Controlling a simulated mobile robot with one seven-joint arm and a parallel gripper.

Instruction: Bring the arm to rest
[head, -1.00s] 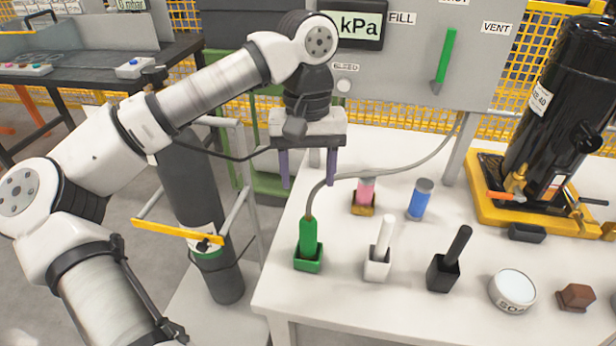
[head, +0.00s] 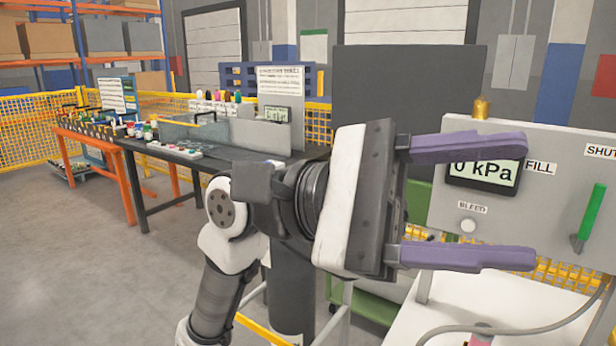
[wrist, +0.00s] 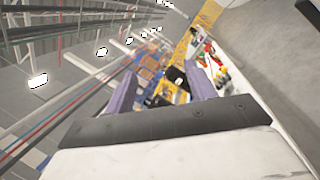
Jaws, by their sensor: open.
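My gripper (head: 468,203) is raised high in the head view, close to the camera. Its two purple fingers point to the right and are spread wide apart with nothing between them. They pass in front of the grey panel (head: 560,240) with the kPa display. I cannot tell the gap between the fingers and the panel. In the wrist view the gripper (wrist: 160,80) shows its two purple fingers apart and empty, with ceiling lights and a tilted background beyond. My arm is folded up from the lower middle of the head view.
The panel carries a green lever (head: 590,218) and a bleed knob (head: 467,225). A white table (head: 420,325) lies below it, with a grey hose (head: 540,325) on it. A dark bench (head: 175,155) and an orange bench (head: 85,140) stand at left.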

